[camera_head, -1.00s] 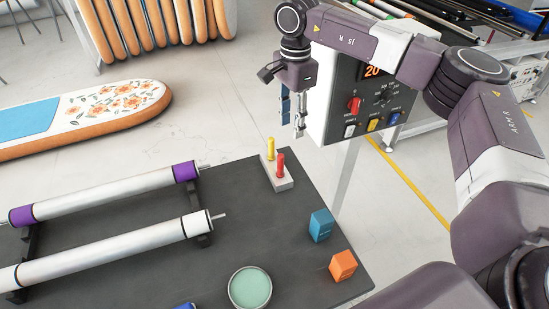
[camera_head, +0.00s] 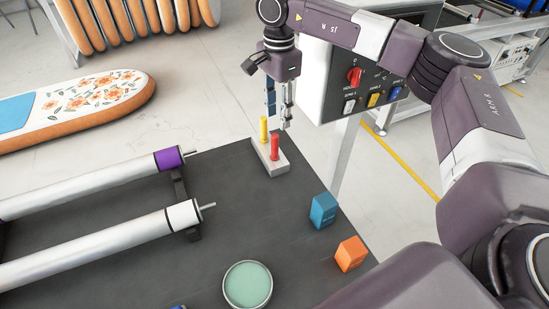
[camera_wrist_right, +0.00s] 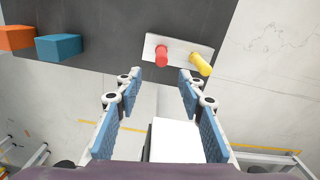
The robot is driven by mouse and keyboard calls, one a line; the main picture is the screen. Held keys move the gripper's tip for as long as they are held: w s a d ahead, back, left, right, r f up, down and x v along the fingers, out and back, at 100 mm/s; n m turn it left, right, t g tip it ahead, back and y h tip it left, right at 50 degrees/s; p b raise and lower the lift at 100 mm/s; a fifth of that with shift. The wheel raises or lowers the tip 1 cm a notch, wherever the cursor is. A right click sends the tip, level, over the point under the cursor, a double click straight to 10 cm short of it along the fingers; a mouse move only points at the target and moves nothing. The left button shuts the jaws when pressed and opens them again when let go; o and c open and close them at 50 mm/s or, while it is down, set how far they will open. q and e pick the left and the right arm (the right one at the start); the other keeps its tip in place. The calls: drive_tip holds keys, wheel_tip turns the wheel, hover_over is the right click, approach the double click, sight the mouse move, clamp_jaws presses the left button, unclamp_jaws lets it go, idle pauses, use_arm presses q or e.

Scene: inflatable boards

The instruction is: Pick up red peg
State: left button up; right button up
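The red peg (camera_head: 274,146) stands upright in a light grey block (camera_head: 277,168) near the far right corner of the dark table. A yellow peg (camera_head: 265,128) stands beside it in the same block. My right gripper (camera_head: 280,124) hangs just above and behind the pegs. In the right wrist view its two blue-padded fingers (camera_wrist_right: 160,78) are spread apart with nothing between them. There the red peg (camera_wrist_right: 161,56) lies just beyond the fingertips, roughly between them, and the yellow peg (camera_wrist_right: 200,65) is beyond the right finger. My left gripper is not in view.
A blue box (camera_head: 323,211) and an orange box (camera_head: 350,254) stand along the table's right edge. A round green dish (camera_head: 247,285) lies at the front. White rollers (camera_head: 100,249) rest at left. A control box (camera_head: 366,85) stands behind the table, close to my right arm.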

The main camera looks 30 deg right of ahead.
sight(275, 135)
wheel_tip(275, 135, down, 2)
drive_tip(key=shift+s+f+b, duration=0.1)
drive_tip(key=shift+b, duration=0.45)
drive_tip(key=shift+f, duration=0.15)
drive_tip(key=f, duration=0.2)
drive_tip(key=f+p, duration=0.1)
drive_tip(key=f, duration=0.1)
drive_tip(key=f+p, duration=0.1)
drive_tip(key=f, duration=0.2)
drive_tip(key=shift+a, duration=0.4)
drive_tip(key=shift+w+f, duration=0.2)
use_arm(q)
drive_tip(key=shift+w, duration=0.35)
use_arm(e)
clamp_jaws()
